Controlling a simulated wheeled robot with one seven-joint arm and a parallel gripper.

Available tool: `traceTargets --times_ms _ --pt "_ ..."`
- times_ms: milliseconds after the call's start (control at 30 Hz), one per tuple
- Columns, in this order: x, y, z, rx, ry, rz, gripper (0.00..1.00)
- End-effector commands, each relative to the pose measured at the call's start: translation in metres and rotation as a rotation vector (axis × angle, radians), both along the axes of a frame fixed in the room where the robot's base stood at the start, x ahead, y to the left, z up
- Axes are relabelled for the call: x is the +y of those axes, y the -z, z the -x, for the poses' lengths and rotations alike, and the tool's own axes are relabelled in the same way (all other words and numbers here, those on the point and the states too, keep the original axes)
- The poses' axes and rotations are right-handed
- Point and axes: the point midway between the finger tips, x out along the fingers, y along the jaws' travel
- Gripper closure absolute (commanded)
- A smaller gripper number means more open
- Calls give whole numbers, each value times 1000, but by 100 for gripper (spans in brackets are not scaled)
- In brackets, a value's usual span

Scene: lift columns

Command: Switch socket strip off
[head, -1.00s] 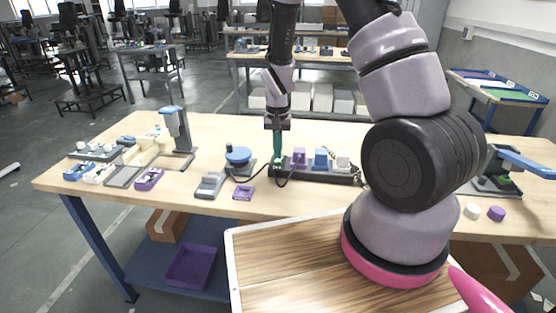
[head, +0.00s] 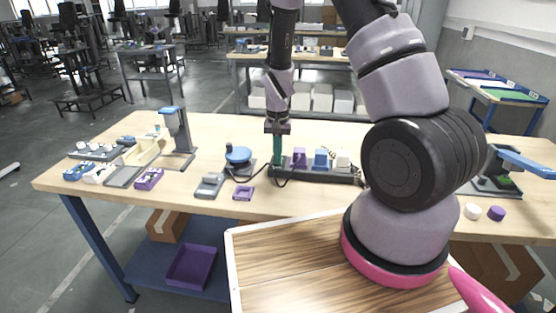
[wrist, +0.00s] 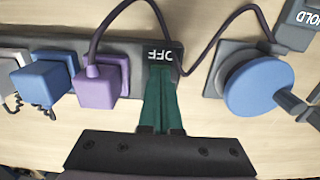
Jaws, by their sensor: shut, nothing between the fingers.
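The dark socket strip (head: 318,176) lies on the wooden table, with purple (head: 299,158), blue (head: 321,159) and white (head: 342,160) plugs standing in it. In the wrist view the strip (wrist: 127,60) runs across the upper left, and its end carries upside-down "OFF" lettering (wrist: 160,54). My gripper (wrist: 161,72) has green fingers, shut and empty, pointing at this end just beside the lettering. The fingers hide the switch area, so I cannot tell the switch's position or whether they touch it. In the head view my gripper (head: 277,163) is upright over the strip's left end.
A blue round knob device (head: 238,157) stands left of the strip; it also shows in the wrist view (wrist: 258,82). Dark cables loop close to the strip's end. A grey device (head: 209,185) and a small purple frame (head: 243,193) lie in front. Bare tabletop lies behind the strip.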

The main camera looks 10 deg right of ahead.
Motion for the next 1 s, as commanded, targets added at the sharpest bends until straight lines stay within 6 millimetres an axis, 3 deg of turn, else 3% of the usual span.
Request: traceTargets --times_ms 800,1000 --pt "0 -63 -1 -2 -1 0 100" --pt "0 -70 0 -1 0 -1 100"
